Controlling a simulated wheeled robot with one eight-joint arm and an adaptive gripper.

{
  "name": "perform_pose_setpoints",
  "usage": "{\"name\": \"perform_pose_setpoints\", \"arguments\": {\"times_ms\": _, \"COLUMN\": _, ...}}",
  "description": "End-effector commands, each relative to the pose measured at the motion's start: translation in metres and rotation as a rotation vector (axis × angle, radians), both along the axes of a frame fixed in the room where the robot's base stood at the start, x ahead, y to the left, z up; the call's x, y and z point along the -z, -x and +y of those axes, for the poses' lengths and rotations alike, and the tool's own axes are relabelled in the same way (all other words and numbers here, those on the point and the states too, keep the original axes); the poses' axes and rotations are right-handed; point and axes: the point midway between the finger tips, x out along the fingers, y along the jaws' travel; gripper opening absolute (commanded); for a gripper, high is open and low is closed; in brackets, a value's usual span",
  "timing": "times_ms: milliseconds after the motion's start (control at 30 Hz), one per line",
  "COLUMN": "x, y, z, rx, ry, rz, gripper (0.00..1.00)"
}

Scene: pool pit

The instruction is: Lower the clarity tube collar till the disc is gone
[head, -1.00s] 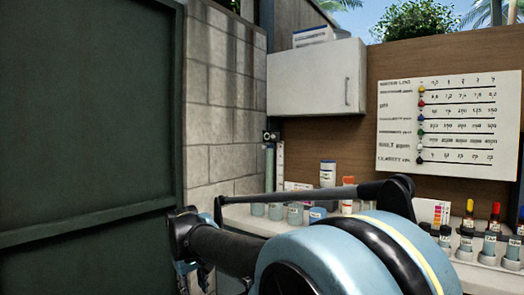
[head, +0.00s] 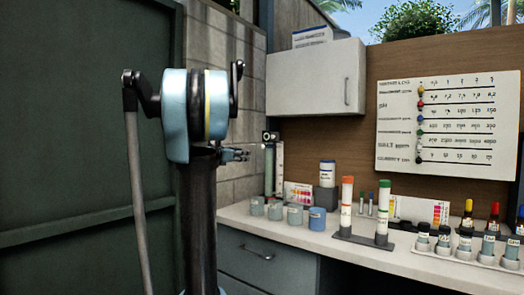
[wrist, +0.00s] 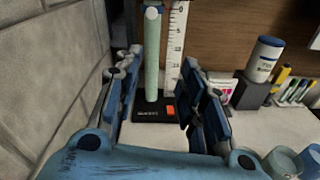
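The clarity tube (head: 269,172) stands upright at the back left end of the counter, pale green, beside a white scale (head: 280,165). A dark collar with a round face (head: 270,137) sits at its top in the head view. My gripper (head: 243,154) is just left of the tube, below the collar. In the wrist view its fingers (wrist: 160,62) are apart and empty, one toward each side of the tube.
A block wall (head: 230,100) stands close on the left. A wall cabinet (head: 317,80) hangs above.

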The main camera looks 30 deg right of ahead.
Motion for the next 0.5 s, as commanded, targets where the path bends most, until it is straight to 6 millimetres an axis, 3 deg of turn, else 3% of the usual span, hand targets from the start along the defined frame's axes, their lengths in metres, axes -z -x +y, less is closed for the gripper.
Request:
{"name": "perform_pose_setpoints", "arguments": {"times_ms": 200, "x": -0.024, "y": -0.025, "z": -0.018, "rx": -0.017, "ry": 0.143, "rz": 0.128, "gripper": 0.37}}
{"name": "perform_pose_setpoints", "arguments": {"times_ms": 367, "x": -0.027, "y": -0.031, "z": -0.028, "rx": -0.019, "ry": 0.159, "rz": 0.143, "gripper": 0.37}}
{"name": "perform_pose_setpoints", "arguments": {"times_ms": 500, "x": -0.027, "y": -0.038, "z": -0.046, "rx": -0.018, "ry": 0.157, "rz": 0.142, "gripper": 0.37}}
